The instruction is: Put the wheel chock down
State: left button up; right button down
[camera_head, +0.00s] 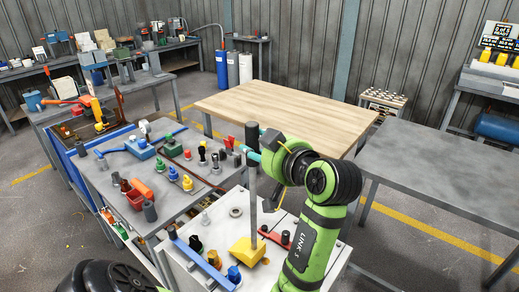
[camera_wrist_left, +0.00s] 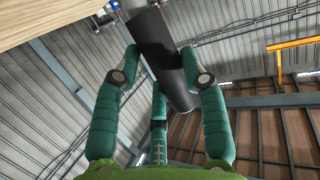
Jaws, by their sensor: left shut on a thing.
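The wheel chock (camera_head: 246,251) looks like a yellow wedge block with a tall grey pole that ends in a black grip. My left gripper (camera_head: 254,153), with teal fingers, is shut on the black grip at the top of the pole. The grip (camera_wrist_left: 163,60) also shows between the fingers of my left gripper (camera_wrist_left: 162,77) in the left wrist view. The pole stands about upright. The yellow block is low over or on the light-topped bench (camera_head: 205,277); I cannot tell whether it touches. My right gripper is not in view.
Near the block are a red tool (camera_head: 273,237), a blue bar (camera_head: 203,262) and several small coloured pieces. A cluttered grey table (camera_head: 105,170) stands at the left. The wooden table (camera_head: 285,103) behind and the grey table (camera_head: 445,155) at the right are bare.

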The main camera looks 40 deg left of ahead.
pick_arm(q)
jog(key=shift+f, duration=0.7)
jog(key=o, duration=1.1)
jog(key=shift+f, duration=0.15)
jog(key=shift+o, duration=0.9)
jog(key=shift+s, duration=0.1)
